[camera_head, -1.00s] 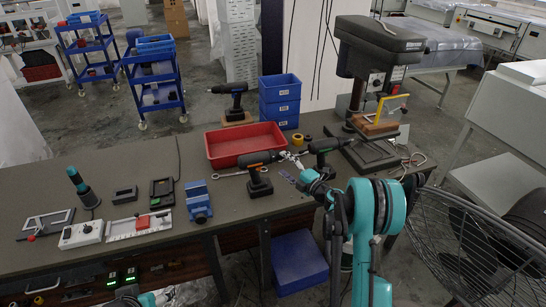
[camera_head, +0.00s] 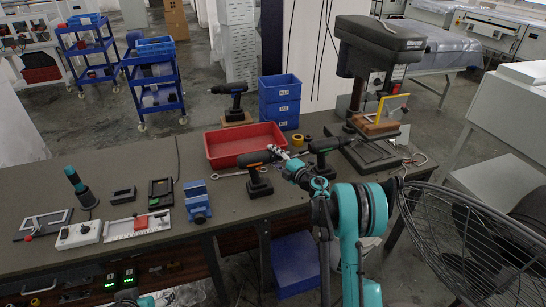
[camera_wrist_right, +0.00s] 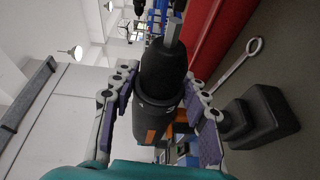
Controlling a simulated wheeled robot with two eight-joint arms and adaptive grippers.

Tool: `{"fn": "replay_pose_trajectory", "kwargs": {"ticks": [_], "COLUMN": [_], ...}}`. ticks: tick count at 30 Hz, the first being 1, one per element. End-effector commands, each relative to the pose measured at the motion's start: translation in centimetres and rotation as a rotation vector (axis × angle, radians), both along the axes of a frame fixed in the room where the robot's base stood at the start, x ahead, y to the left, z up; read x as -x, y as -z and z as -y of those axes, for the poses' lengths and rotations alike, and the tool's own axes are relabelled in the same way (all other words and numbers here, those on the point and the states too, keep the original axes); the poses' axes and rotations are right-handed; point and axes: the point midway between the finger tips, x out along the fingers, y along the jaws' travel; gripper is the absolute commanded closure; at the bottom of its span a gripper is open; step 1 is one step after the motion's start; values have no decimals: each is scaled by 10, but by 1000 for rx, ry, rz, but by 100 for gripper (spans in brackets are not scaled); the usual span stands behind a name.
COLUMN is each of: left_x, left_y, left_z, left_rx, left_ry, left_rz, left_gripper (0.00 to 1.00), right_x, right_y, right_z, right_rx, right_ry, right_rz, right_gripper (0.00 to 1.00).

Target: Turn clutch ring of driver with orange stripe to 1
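The driver with the orange stripe (camera_head: 258,172) stands upright on its base on the workbench, in front of the red tray. Its nose points right, towards my right gripper (camera_head: 280,153). In the right wrist view, the black front end of the driver (camera_wrist_right: 160,95) with its orange stripe lies between the two fingers of my right gripper (camera_wrist_right: 165,112). The fingers are spread on either side, with a gap showing on the left; contact on the right is unclear. The clutch ring's numbers cannot be read. Part of my left gripper (camera_head: 146,301) shows at the bottom edge; its fingers are unclear.
A green-marked driver (camera_head: 322,158) stands just right of my right gripper. The red tray (camera_head: 226,160) is behind, and a wrench (camera_wrist_right: 235,65) lies close by. Blue bins (camera_head: 280,108), another driver (camera_head: 235,104) and a drill press (camera_head: 375,70) stand farther back.

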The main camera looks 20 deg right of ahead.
Motion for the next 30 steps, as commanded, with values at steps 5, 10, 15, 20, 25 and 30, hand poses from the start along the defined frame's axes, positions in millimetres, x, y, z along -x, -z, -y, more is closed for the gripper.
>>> {"fn": "replay_pose_trajectory", "kwargs": {"ticks": [5,10,15,20,25,30], "left_x": [0,0,0,0,0,0], "left_y": [0,-3,-11,-23,-39,-53], "left_z": [0,0,0,0,0,0], "left_rx": [0,0,0,0,0,0], "left_ry": [0,0,0,0,0,0], "left_rz": [0,0,0,0,0,0], "left_gripper": [35,35,35,35,35,35], "right_x": [0,0,0,0,0,0], "right_y": [0,-1,-3,-4,-5,-5], "right_z": [0,-1,-1,-1,-1,-1], "right_rx": [0,1,4,10,14,20], "right_ry": [0,-1,-2,-1,-2,-2], "right_rz": [-1,-21,-88,-201,-355,-518], "right_gripper": [84,85,85,85,85,85]}}
